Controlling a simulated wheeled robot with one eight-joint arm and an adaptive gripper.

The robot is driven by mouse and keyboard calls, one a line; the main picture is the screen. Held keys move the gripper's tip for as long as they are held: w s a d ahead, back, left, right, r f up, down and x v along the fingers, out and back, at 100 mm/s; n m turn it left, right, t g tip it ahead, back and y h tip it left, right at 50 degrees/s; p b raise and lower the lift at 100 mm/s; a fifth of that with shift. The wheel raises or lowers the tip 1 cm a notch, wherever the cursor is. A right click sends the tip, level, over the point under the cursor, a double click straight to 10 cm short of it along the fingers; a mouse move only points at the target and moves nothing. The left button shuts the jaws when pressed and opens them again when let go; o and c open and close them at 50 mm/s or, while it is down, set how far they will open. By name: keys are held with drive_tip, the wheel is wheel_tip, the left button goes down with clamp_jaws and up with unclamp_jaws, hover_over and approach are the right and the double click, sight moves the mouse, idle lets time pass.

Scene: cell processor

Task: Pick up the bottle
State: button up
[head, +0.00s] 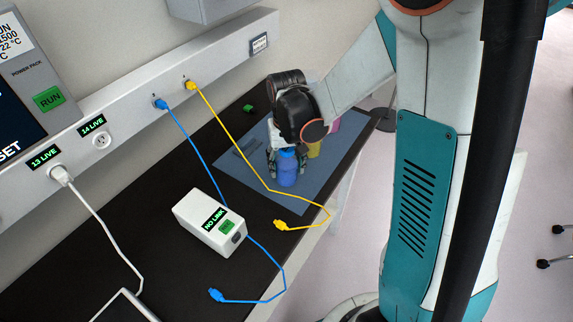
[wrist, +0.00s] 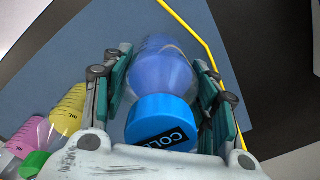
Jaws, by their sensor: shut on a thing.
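A blue bottle (head: 287,172) stands at the far part of the dark bench, over the blue-grey mat (head: 240,185). In the wrist view the bottle (wrist: 160,72) has a bright blue cap (wrist: 155,118) with partly readable lettering, and it lies between the two fingers. My gripper (wrist: 165,85) is shut on the bottle, one finger on each side. In the head view my gripper (head: 286,160) comes down from above, and the wrist hides part of the bottle's surroundings. I cannot tell whether the bottle's base touches the mat.
A yellow cable (head: 235,140) runs across the mat near the bottle. A white NO LINK box (head: 205,225) and a blue cable (head: 190,140) lie nearer.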

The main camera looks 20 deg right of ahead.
wheel_tip(320, 180, up, 19)
drive_tip(key=p, duration=0.4)
drive_tip(key=shift+r+p, duration=0.2)
drive_tip(key=shift+p, duration=0.15)
drive_tip(key=o, duration=0.3)
drive_tip(key=c, duration=0.6)
drive_tip(key=shift+o, duration=0.2)
drive_tip(key=shift+s, duration=0.1)
